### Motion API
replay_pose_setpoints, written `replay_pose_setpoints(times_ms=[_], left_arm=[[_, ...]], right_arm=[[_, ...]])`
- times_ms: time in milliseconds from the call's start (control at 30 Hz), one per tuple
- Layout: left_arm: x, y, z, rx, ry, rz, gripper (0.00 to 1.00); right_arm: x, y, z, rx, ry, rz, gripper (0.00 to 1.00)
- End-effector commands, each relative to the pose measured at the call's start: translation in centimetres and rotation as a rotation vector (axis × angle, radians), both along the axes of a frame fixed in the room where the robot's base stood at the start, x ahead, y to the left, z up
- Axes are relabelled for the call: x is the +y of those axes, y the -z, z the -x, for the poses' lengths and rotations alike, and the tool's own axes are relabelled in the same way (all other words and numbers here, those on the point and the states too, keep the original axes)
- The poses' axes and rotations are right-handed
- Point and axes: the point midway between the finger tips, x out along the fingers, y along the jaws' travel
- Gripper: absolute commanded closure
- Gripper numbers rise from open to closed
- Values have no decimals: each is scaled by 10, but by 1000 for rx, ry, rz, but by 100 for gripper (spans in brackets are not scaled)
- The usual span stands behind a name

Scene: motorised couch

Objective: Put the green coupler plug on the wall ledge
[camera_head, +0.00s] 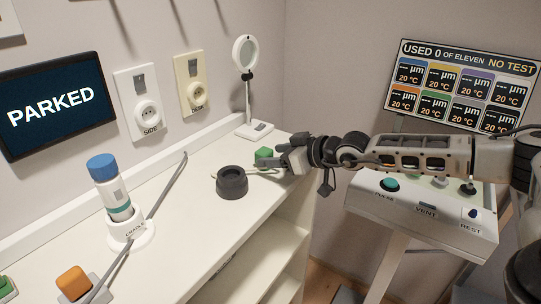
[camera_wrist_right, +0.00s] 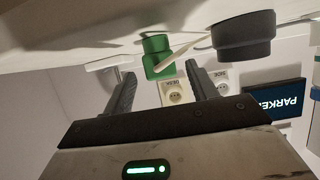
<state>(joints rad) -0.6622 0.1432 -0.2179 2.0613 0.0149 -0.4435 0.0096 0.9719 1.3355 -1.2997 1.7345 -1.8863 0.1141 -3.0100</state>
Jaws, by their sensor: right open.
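The green coupler plug (camera_head: 264,155) sits on the white counter top near its right edge, beyond the black ring. My right gripper (camera_head: 281,162) reaches in from the right, low over the counter, with its fingers pointing at the plug. In the right wrist view, the plug (camera_wrist_right: 157,54) shows between the open fingertips (camera_wrist_right: 158,72), with a gap on either side. A thin pale rod or cord crosses in front of it. The wall ledge (camera_head: 60,213) is the raised white strip along the wall behind the counter. My left gripper is not in view.
A black ring (camera_head: 232,183) stands close to the plug, also in the right wrist view (camera_wrist_right: 243,36). A magnifier lamp (camera_head: 246,85) stands behind. A blue-capped bottle (camera_head: 104,172) is in a cradle, beside a grey cable. An orange block (camera_head: 73,281) is at front left.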

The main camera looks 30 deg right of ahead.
Motion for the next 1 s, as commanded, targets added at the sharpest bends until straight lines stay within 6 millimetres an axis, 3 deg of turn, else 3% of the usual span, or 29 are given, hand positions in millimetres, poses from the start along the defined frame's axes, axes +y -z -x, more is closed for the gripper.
replay_pose_setpoints(times_ms=[200,500,1000], left_arm=[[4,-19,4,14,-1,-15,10],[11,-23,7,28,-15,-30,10],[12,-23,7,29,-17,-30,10]], right_arm=[[-18,-28,42,2,2,2,42],[-33,-38,79,2,2,1,42],[-35,-38,85,1,-1,-1,42]])
